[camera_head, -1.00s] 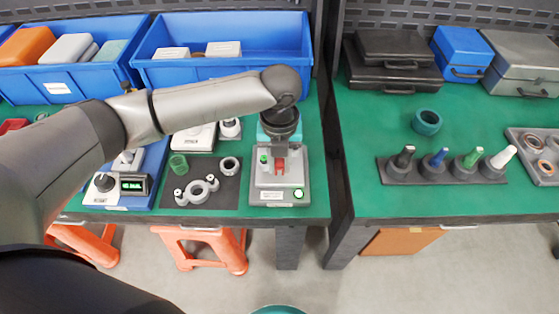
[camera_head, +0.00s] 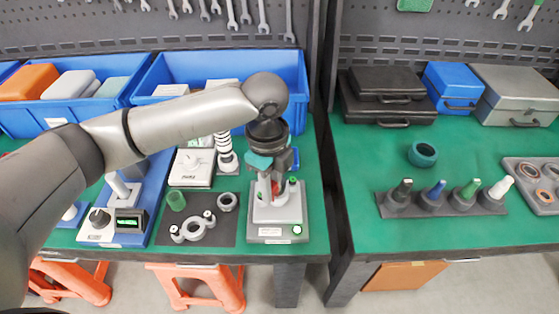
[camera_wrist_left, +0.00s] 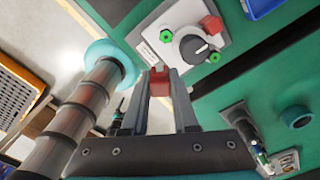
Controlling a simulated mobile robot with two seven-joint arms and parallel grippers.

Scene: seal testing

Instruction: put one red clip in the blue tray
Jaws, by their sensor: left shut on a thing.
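My left gripper (camera_head: 272,192) is above the grey and white test device (camera_head: 276,214) near the table's front edge. It is shut on a red clip (camera_wrist_left: 159,82), which shows between the fingertips in the left wrist view. In that view a second red block (camera_wrist_left: 212,27) sits on the white device beside a black knob. The fingers hide part of the device in the head view. Blue open trays (camera_head: 225,72) stand at the back of the left table; I cannot tell which one the task means. My right gripper is not in view.
A gap separates the right table (camera_head: 370,220), which holds cases and coloured-tip pegs.

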